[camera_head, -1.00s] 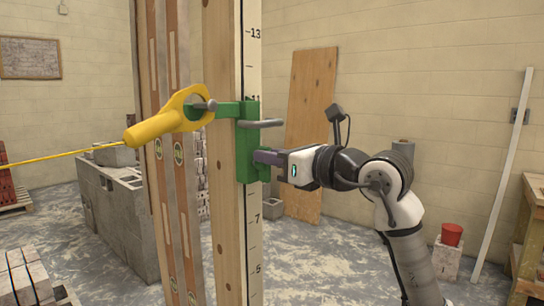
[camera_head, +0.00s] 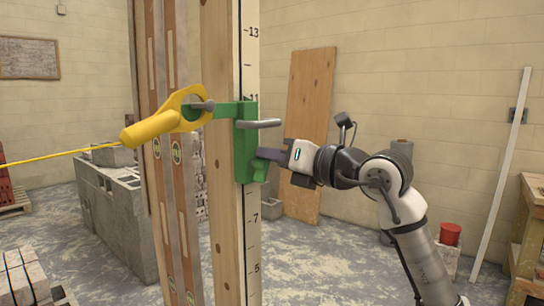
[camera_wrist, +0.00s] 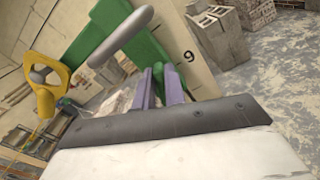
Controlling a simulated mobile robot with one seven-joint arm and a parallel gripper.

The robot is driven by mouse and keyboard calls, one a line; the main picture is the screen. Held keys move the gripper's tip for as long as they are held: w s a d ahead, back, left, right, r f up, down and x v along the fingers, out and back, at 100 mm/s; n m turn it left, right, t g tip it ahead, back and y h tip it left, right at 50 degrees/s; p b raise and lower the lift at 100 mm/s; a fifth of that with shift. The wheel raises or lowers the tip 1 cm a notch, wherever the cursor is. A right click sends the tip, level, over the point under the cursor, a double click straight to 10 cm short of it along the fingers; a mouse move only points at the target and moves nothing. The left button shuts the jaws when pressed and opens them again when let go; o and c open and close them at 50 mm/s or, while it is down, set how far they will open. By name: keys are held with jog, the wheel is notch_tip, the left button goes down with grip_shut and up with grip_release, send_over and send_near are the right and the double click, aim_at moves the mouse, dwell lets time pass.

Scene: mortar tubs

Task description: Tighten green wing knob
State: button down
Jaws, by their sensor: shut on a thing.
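A green clamp bracket (camera_head: 244,140) sits on the upright wooden post with the number scale. The green wing knob (camera_head: 261,171) is at its lower right side, mostly hidden by my fingers. My gripper (camera_head: 264,154) reaches in from the right, its purple fingers shut on the knob and tilted. In the wrist view, the fingers (camera_wrist: 160,84) close around a green piece in front of the bracket (camera_wrist: 152,55). How tight the knob is cannot be seen.
A grey bar handle (camera_head: 258,123) sticks out just above my fingers. A yellow line holder (camera_head: 160,126) hooks on the bracket's left arm, with a yellow line running left. A block stack (camera_head: 115,205) stands behind the post. Air to the right is open.

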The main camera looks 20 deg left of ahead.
jog(key=shift+w+d+f+m+b, duration=0.2)
jog(key=shift+m+b, duration=0.3)
jog(key=shift+m, duration=1.65)
jog(key=shift+w+a+f+m+b, duration=0.2)
jog(key=shift+m+b, duration=0.3)
jog(key=shift+m, duration=1.6)
jog(key=shift+d+f+m+b, duration=0.1)
jog(key=shift+f+m+b, duration=0.3)
jog(key=shift+m, duration=1.75)
jog(key=shift+r, duration=0.2)
jog(key=c, duration=1.4)
grip_release()
jog(key=shift+s+f, duration=0.1)
jog(key=b+v, duration=0.2)
jog(key=v, duration=1.1)
jog(key=shift+s+d+b, duration=0.1)
jog(key=shift+d+b, duration=0.2)
jog(key=shift+b, duration=0.1)
